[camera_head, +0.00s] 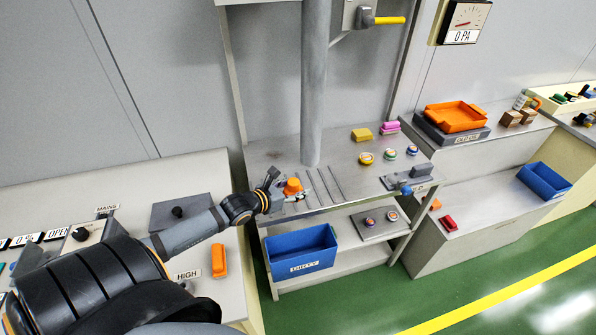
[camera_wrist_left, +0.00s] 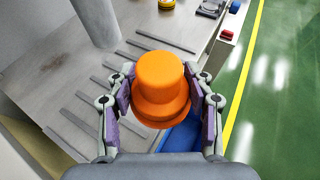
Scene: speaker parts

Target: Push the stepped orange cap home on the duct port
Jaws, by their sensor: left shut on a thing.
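The stepped orange cap (camera_wrist_left: 162,82) is between the fingers of my left gripper (camera_wrist_left: 163,100), which is shut on it. In the head view the orange cap (camera_head: 292,187) shows at the tip of my left gripper (camera_head: 290,194), over the left front part of the steel bench. The cap has a narrower round top above a wider flange. A thick grey vertical duct (camera_head: 315,90) stands at the bench's back; it also shows in the wrist view (camera_wrist_left: 97,20). I cannot pick out the duct port. My right gripper is in neither view.
The steel bench (camera_head: 262,160) has several dark slots near the cap. Yellow and pink blocks (camera_head: 361,134), several round parts (camera_head: 389,155) and a grey clamp device (camera_head: 408,176) lie to the right. A blue bin (camera_head: 300,251) sits on the shelf below. A gauge (camera_head: 465,20) reads "0 PA".

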